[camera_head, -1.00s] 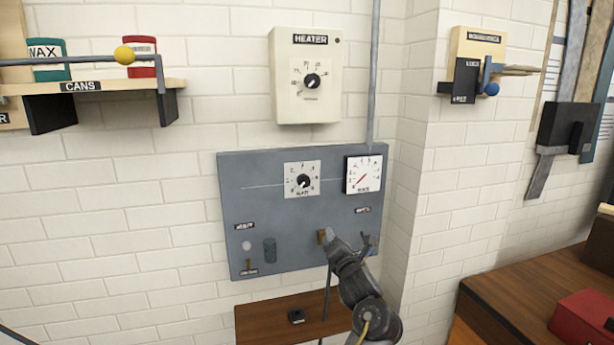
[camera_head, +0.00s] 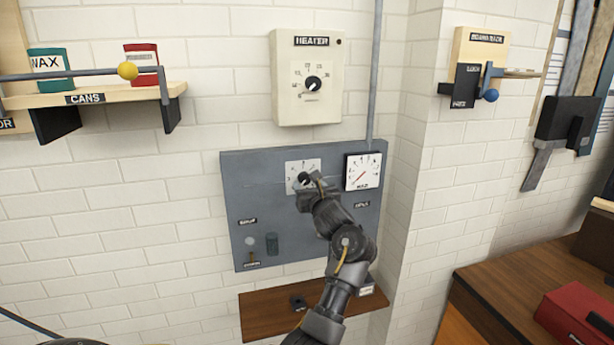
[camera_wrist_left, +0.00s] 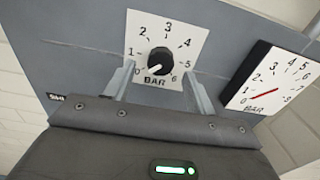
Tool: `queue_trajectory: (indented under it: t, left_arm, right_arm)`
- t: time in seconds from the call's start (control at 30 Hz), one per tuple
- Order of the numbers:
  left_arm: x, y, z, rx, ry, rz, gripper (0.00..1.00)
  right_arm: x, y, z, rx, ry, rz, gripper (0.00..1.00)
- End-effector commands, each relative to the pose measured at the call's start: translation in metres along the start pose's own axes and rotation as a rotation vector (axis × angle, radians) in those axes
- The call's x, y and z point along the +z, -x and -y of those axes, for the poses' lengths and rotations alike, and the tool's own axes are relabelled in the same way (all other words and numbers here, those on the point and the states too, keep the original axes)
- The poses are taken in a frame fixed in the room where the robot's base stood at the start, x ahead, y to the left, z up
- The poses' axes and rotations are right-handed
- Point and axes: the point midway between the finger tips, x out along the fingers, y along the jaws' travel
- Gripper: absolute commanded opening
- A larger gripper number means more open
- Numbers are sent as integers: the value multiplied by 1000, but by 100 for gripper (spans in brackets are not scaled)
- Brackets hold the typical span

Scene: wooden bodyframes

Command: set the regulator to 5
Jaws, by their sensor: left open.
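The regulator is a black knob (camera_wrist_left: 160,60) on a square white dial plate (camera_wrist_left: 183,40) marked up to 6 and BAR. Its white mark points to the lower left, near the low end of the scale. In the head view the dial plate (camera_head: 296,167) is on the grey panel (camera_head: 240,190), with its lower part hidden by my gripper. My left gripper (camera_head: 309,181) is in front of the knob. In the wrist view its open fingers (camera_wrist_left: 158,66) are on either side of the knob, with gaps visible. My right gripper is not in view.
A white gauge (camera_head: 363,172) sits right of the dial; its red needle points low, near 0. A HEATER box (camera_head: 306,105) with its own knob is above the panel. A small wooden shelf (camera_head: 262,318) is below. A cans shelf (camera_head: 110,95) is at upper left.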

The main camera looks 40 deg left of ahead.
Motion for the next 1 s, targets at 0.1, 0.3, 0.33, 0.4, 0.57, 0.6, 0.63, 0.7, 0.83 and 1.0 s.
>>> queue_trajectory:
  t: [0.1,0.3,0.33,0.4,0.57,0.6,0.63,0.7,0.83,1.0]
  left_arm:
    - [3,-16,0,1,-4,0,55]
    - [0,-27,0,0,0,0,55]
    - [0,-27,0,0,0,-1,55]
    - [-1,-28,0,0,1,-1,55]
    - [-1,-28,0,0,0,0,55]
    - [-1,-28,0,0,0,0,50]
    - [-1,-28,0,0,0,0,46]
    - [-1,-27,0,0,0,0,37]
    - [-1,-27,0,0,0,0,20]
    - [-1,-27,0,-1,-2,0,11]
  right_arm:
    - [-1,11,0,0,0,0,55]
    - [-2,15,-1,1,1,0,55]
    - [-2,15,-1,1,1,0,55]
    - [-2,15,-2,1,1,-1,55]
    - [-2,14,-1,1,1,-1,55]
    - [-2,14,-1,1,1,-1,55]
    - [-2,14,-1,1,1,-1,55]
    - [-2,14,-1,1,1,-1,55]
    - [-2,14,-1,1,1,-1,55]
    - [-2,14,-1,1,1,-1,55]
